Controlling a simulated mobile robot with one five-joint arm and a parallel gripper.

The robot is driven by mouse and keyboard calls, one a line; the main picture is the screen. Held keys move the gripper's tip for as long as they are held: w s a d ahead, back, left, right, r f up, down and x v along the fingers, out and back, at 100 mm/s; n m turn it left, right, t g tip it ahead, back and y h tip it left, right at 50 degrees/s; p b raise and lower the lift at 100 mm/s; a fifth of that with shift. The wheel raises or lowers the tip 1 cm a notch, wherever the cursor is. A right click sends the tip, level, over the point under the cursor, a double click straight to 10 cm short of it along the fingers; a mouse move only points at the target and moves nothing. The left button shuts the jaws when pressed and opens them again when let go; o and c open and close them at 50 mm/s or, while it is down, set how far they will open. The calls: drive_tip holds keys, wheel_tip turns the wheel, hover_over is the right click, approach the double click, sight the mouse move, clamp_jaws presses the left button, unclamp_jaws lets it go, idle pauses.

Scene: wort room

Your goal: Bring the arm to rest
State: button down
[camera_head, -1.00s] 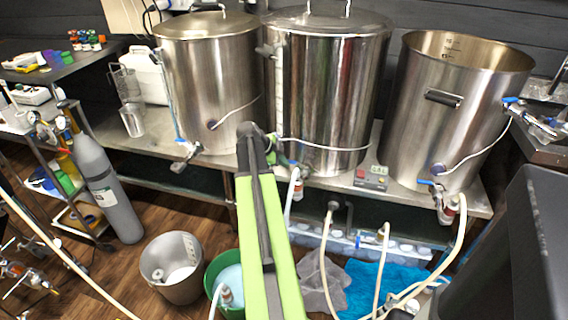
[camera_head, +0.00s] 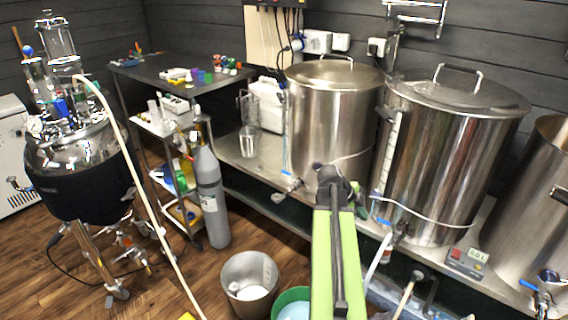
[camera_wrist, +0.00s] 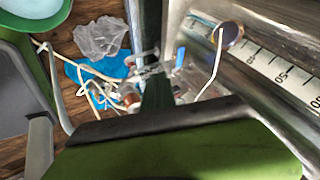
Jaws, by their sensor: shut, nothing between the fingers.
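My arm rises from the bottom of the head view as a green link with a dark joint at its upper end, in front of the lidded kettles. My gripper (camera_wrist: 157,92) shows in the wrist view as a narrow dark green shape at the middle, shut and empty. In the head view it is mostly hidden behind the arm's dark end. In the wrist view a steel kettle wall (camera_wrist: 262,65) with scale marks is close on the right.
Lidded kettles (camera_head: 335,110) (camera_head: 440,150) stand on a steel bench behind my arm. A grey bucket (camera_head: 249,285) and green bucket (camera_head: 291,303) are on the floor. A gas cylinder (camera_head: 211,200), cart and dark vessel (camera_head: 80,165) stand left. Wood floor between is partly clear; a hose crosses it.

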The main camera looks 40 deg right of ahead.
drive_tip(key=w+a+f+n+t+y, duration=0.1)
drive_tip(key=w+a+n, duration=0.2)
drive_tip(key=w+a, duration=0.5)
drive_tip(key=w+a+f+n+t, duration=0.1)
drive_tip(key=w+a+n+t, duration=0.3)
drive_tip(key=a, duration=0.9)
drive_tip(key=w+a+n+g+y, duration=0.1)
drive_tip(key=w+a+n, duration=0.1)
drive_tip(key=w+a, duration=0.65)
drive_tip(key=s+a+f+n+g+y, duration=0.1)
drive_tip(key=s+a+n+y, duration=0.1)
drive_tip(key=a+n, duration=0.9)
drive_tip(key=s+a+f+n+y, duration=0.2)
drive_tip(key=s+a+n+y, duration=0.1)
drive_tip(key=a+n, duration=0.85)
wheel_tip(320, 180, up, 16)
drive_tip(key=p, duration=1.5)
drive_tip(key=shift+w+a+p, duration=0.15)
drive_tip(key=shift+a+p, duration=0.2)
drive_tip(key=shift+a, duration=0.1)
drive_tip(key=shift+d, duration=0.15)
